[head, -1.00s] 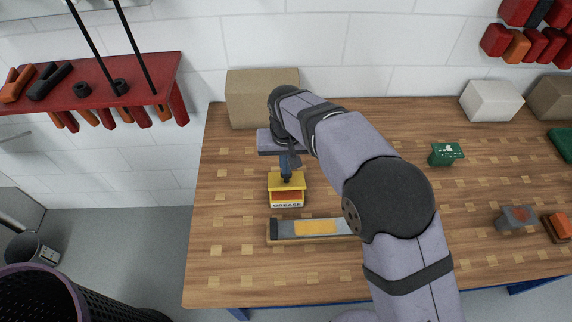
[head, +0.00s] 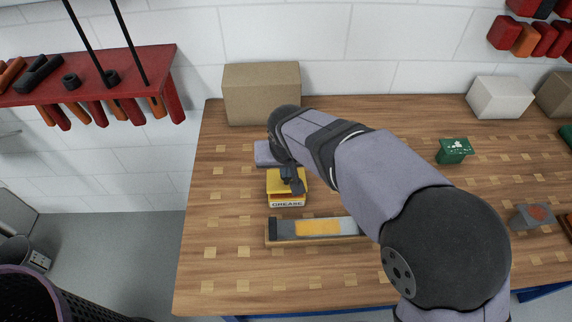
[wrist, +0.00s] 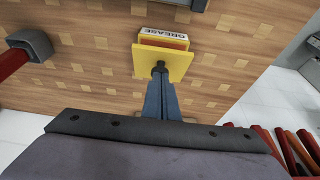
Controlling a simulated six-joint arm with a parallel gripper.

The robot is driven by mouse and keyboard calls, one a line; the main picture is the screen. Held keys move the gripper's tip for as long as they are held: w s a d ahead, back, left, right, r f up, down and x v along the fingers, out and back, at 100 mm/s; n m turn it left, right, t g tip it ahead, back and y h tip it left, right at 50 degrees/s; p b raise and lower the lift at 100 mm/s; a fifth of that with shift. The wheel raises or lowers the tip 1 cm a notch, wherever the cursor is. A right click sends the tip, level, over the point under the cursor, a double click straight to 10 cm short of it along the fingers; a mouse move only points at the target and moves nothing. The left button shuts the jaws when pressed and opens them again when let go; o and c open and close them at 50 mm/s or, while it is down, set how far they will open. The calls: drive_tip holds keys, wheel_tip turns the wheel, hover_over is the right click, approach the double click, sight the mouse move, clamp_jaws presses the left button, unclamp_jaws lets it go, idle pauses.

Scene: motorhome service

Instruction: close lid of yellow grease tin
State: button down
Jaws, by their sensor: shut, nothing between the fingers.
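The yellow grease tin (head: 287,202) stands on the wooden bench, with its GREASE label facing the front. In the wrist view, the yellow lid (wrist: 178,64) lies over the tin, and a strip of orange shows between the lid's edge and the white label (wrist: 165,36). In the head view my gripper (head: 294,181) partly hides the lid.
A long grey block with an orange patch (head: 318,228) lies just in front of the tin. A cardboard box (head: 260,95) stands behind. A green block (head: 453,151) and a grey block with a red spot (head: 533,216) stand to the right. The bench left of the tin is clear.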

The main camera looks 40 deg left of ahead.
sight(287, 186)
drive_tip(key=shift+s+d+f+b, duration=0.4)
drive_tip(key=shift+f+b, duration=0.15)
drive_tip(key=shift+b, duration=0.2)
drive_tip(key=shift+s+d+f+b, duration=0.4)
drive_tip(key=shift+f+b, duration=0.15)
drive_tip(key=shift+b, duration=0.15)
drive_tip(key=shift+r, duration=0.1)
drive_tip(key=shift+r+p, duration=0.55)
drive_tip(key=shift+p, duration=0.05)
wheel_tip(287, 186, up, 4)
drive_tip(key=p, duration=0.3)
drive_tip(key=shift+f, duration=0.2)
drive_tip(key=s+d+r+b, duration=0.3)
drive_tip(key=s+d+r, duration=0.1)
drive_tip(key=r, duration=0.4)
drive_tip(key=shift+g+h, duration=0.3)
drive_tip(key=shift+g, duration=0.1)
drive_tip(key=w+a+p, duration=0.1)
drive_tip(key=w, duration=0.1)
drive_tip(key=w+a+r+p, duration=0.1)
drive_tip(key=w+a+p, duration=0.1)
drive_tip(key=shift+w+r+p, duration=0.1)
drive_tip(key=shift+r+p, duration=0.05)
drive_tip(key=shift+p, duration=0.15)
